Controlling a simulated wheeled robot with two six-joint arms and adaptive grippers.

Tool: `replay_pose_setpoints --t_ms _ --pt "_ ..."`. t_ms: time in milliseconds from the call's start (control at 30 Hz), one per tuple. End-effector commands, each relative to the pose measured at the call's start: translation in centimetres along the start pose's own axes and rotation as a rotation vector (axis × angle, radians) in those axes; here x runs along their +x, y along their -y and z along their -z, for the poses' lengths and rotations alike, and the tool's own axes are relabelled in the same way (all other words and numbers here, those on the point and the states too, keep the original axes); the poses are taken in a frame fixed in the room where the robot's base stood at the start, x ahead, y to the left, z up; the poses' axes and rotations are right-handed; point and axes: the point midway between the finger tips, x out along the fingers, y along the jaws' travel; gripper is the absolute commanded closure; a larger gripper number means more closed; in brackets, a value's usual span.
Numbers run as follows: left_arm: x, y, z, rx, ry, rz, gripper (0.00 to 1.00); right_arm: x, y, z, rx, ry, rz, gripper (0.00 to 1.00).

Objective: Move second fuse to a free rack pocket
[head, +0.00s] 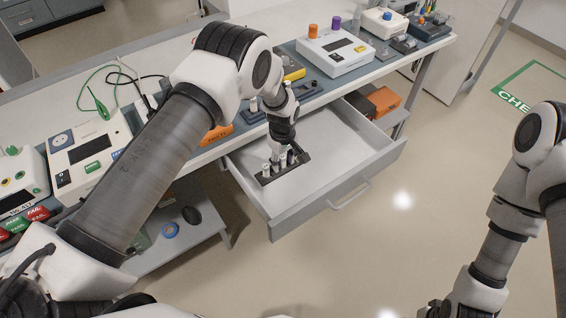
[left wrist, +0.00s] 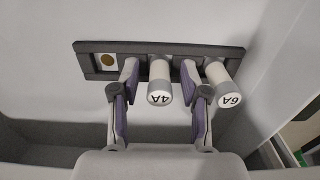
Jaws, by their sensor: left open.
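A dark fuse rack (head: 265,180) lies in the open drawer (head: 345,150); it also shows in the left wrist view (left wrist: 200,47). The fuse marked 4A (left wrist: 160,84) stands in its middle pocket. The fuse marked 6A (left wrist: 222,86) stands in the right pocket. The left pocket (left wrist: 107,61) holds no fuse and shows a white square with a brown disc. My left gripper (head: 279,158) points down over the rack. In the left wrist view its open fingers (left wrist: 160,98) are on either side of the 4A fuse, with gaps visible. My right gripper is outside the frame.
The drawer walls stand close around the rack; the drawer floor to its right is clear. The workbench (head: 170,62) above carries several devices, including a white unit (head: 335,52) with orange and purple knobs. An orange box (head: 383,100) sits on the shelf behind the drawer.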

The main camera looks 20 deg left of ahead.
Motion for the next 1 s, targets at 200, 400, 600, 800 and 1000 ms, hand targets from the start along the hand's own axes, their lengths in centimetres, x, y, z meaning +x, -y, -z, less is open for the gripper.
replay_pose_setpoints --t_ms 200,400,600,800,1000 --pt "0.0 0.0 0.0 0.000 0.000 0.000 1.00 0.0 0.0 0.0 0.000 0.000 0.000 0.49" --pt "0.0 0.0 0.0 0.000 0.000 0.000 1.00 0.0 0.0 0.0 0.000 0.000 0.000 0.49" --pt "-0.2 0.0 0.0 0.000 0.000 0.000 1.00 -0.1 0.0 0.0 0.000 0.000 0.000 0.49" --pt "-1.0 0.0 0.0 0.000 0.000 0.000 1.00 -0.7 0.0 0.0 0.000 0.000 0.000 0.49" --pt "-2.0 0.0 0.0 0.000 -0.001 -0.001 1.00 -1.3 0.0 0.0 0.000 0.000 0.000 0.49"
